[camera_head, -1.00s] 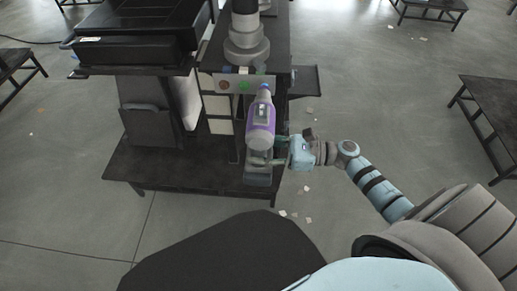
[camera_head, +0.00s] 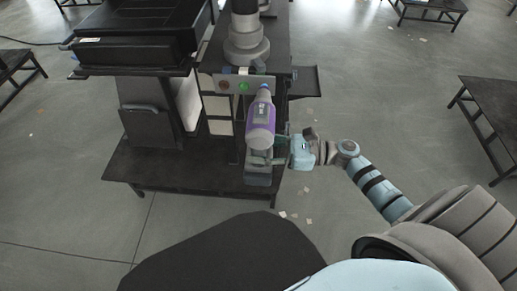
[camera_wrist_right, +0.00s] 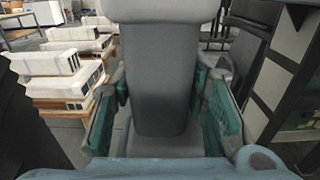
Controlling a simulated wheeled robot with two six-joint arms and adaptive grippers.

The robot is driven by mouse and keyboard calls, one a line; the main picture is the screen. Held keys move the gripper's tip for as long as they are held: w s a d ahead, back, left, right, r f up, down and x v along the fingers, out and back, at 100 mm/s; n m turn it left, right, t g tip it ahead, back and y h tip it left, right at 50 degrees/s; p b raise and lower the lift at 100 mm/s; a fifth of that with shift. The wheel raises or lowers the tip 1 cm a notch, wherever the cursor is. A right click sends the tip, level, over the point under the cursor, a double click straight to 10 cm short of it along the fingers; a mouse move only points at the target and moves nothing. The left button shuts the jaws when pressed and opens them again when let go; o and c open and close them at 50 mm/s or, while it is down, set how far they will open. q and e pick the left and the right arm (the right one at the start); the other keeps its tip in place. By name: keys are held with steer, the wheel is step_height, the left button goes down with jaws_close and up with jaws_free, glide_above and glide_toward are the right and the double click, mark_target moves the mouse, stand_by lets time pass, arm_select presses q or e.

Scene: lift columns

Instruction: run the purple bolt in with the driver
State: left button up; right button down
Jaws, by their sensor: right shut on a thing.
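The purple and grey driver (camera_head: 261,124) is held with its narrow nose against or just in front of the right end of a grey panel (camera_head: 233,88). The panel shows a brown-red round spot and a green one left of the nose. I cannot make out the purple bolt; the driver covers that end of the panel. My right gripper (camera_head: 277,150) is shut on the driver's handle. In the right wrist view the grey handle (camera_wrist_right: 160,75) stands between the green finger pads. My left gripper is out of view.
A dark machine with a black case (camera_head: 135,40) stands left of the panel. A grey column (camera_head: 246,40) rises behind it. A low dark platform (camera_head: 170,172) lies below. The floor to the right is open up to a dark table (camera_head: 492,115).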

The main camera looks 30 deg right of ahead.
steer(key=shift+w+d+b, duration=0.25)
steer(key=shift+w+b, duration=0.15)
steer(key=shift+b, duration=0.05)
stand_by(0.6)
steer(key=shift+b, duration=0.4)
steer(key=shift+w+d+b, duration=0.3)
steer(key=shift+w+b, duration=0.15)
steer(key=shift+b, duration=0.6)
stand_by(1.2)
steer(key=shift+w, duration=0.1)
stand_by(0.4)
steer(key=shift+d+r+b, duration=0.1)
steer(key=shift+b, duration=0.25)
steer(key=shift+s+a+p, duration=0.45)
steer(key=shift+s+p, duration=0.1)
steer(key=shift+s, duration=0.1)
steer(key=shift+s+a+p, duration=0.5)
steer(key=shift+s+a, duration=0.05)
steer(key=shift+s, duration=0.3)
steer(key=shift+s+a, duration=0.4)
steer(key=shift+s, duration=0.2)
